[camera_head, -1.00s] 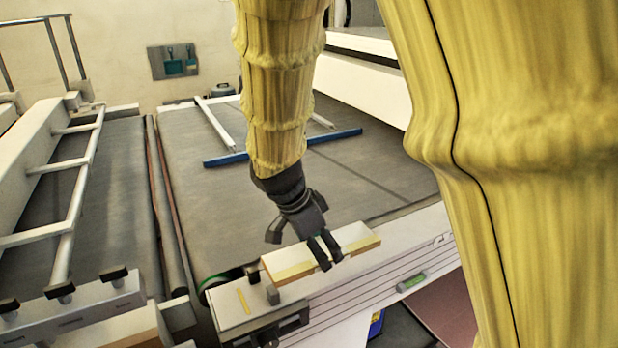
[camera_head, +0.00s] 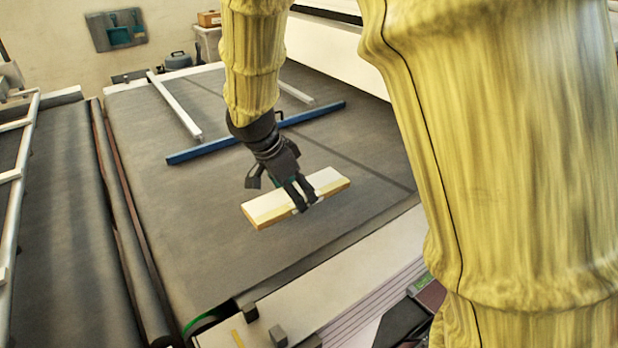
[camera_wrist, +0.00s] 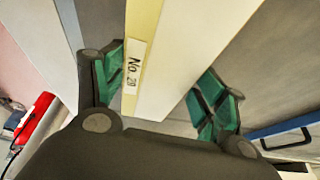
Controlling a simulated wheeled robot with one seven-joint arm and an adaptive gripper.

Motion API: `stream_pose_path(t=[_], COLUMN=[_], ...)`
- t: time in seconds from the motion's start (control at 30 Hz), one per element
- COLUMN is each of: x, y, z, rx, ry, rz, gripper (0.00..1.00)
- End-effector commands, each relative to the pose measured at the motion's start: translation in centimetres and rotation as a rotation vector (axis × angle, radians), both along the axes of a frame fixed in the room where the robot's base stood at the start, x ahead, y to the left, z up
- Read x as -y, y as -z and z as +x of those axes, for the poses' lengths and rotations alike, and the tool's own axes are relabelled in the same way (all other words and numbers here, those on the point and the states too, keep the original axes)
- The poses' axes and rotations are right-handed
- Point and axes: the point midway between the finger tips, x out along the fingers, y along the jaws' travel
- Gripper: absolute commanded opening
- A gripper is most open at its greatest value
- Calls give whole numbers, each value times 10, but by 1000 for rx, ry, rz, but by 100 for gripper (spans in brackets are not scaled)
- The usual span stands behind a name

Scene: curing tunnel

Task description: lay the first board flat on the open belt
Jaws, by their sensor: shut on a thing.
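The board (camera_head: 268,208) is a short, pale plank with a yellow edge. My gripper (camera_head: 303,199) is shut on it near its middle and holds it over the dark grey belt (camera_head: 200,238). I cannot tell whether the board touches the belt or hangs just above it. In the wrist view the board (camera_wrist: 180,60) runs between the green-padded fingers of my gripper (camera_wrist: 160,98). A label reading "No. 20" sits on its yellow side.
A blue bar (camera_head: 210,151) with white side rails lies across the belt behind the board. A white ledge (camera_head: 360,262) with small dark blocks borders the near side. A second belt (camera_head: 70,200) runs at left. Bare belt lies left of the board.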

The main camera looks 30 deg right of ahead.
Motion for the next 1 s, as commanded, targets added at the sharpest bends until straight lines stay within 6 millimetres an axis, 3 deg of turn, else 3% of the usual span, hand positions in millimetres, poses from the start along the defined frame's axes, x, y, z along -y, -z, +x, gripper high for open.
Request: stream_pose_path(t=[0.4, 0.77, 1.0], x=[58, 77, 75], y=[7, 11, 39], z=[52, 69, 67], rx=[0, -1, -2], ry=[2, 1, 0], rz=[2, 1, 1], gripper=[44, 44, 44])
